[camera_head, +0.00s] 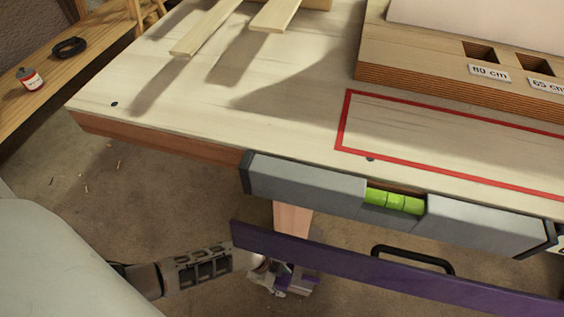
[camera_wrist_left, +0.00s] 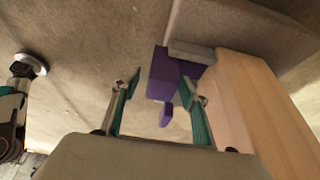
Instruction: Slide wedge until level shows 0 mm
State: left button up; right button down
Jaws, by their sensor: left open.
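A purple wedge (camera_wrist_left: 172,75) with a small purple tab stands beside a pale wooden table leg (camera_wrist_left: 265,105) in the left wrist view. A grey piece lies against its upper end. In the head view only bits of purple show near my gripper, behind the long purple bar. My left gripper (camera_wrist_left: 162,82) is open, its fingers pointing at the wedge, one on each side of the tab; contact cannot be told. It shows low in the head view (camera_head: 284,276), below the table edge. The grey level (camera_head: 305,187) lies along the table's front edge; its green vial (camera_head: 395,201) shows, but no millimetre reading is legible.
A wooden block with size labels (camera_head: 489,73) and pale laths (camera_head: 207,27) are on the table (camera_head: 230,125). Floor at lower left is mostly clear.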

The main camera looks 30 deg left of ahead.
pick_arm(q)
jog(key=v, duration=1.2)
dwell(0.5)
